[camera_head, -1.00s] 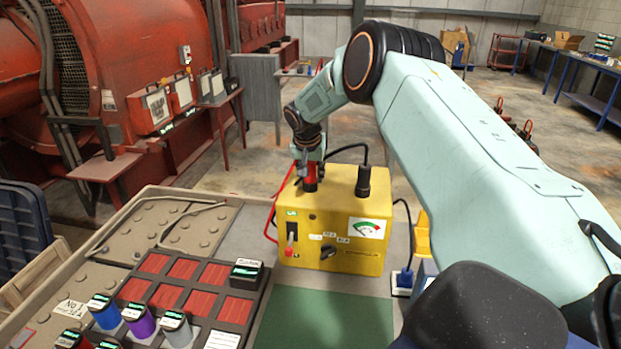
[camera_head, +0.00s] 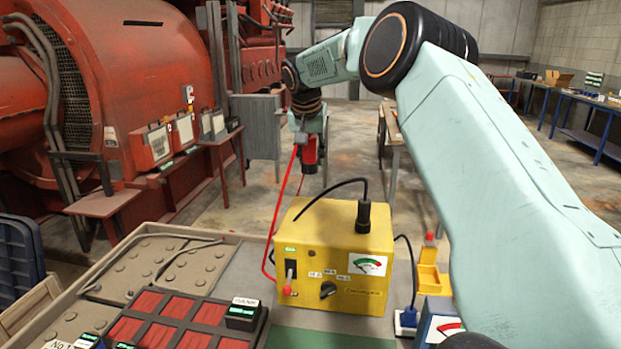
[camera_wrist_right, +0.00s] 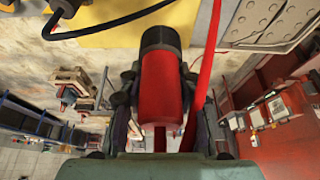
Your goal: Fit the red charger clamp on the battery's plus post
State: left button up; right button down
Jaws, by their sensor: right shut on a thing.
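The red clamp (camera_head: 310,152) hangs in my right gripper (camera_head: 306,138), above and behind the yellow charger (camera_head: 333,250). In the right wrist view the clamp's red body with its dark end (camera_wrist_right: 161,85) lies between the fingers, which are shut on it. A red cable (camera_head: 284,205) runs from the clamp down the charger's left side. A black clamp (camera_head: 364,216) stands upright on the charger's top with a black cable. I cannot make out the battery or its plus post. My left gripper is out of view.
A tray with red compartments (camera_head: 175,305) lies left of the charger on the bench. A small yellow holder (camera_head: 430,275) and a blue-and-white plug (camera_head: 406,318) are at its right. A large red engine (camera_head: 120,80) fills the left background. Open floor lies behind the bench.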

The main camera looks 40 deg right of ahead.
notch_tip(320, 180, up, 2)
jog(key=shift+r, duration=0.3)
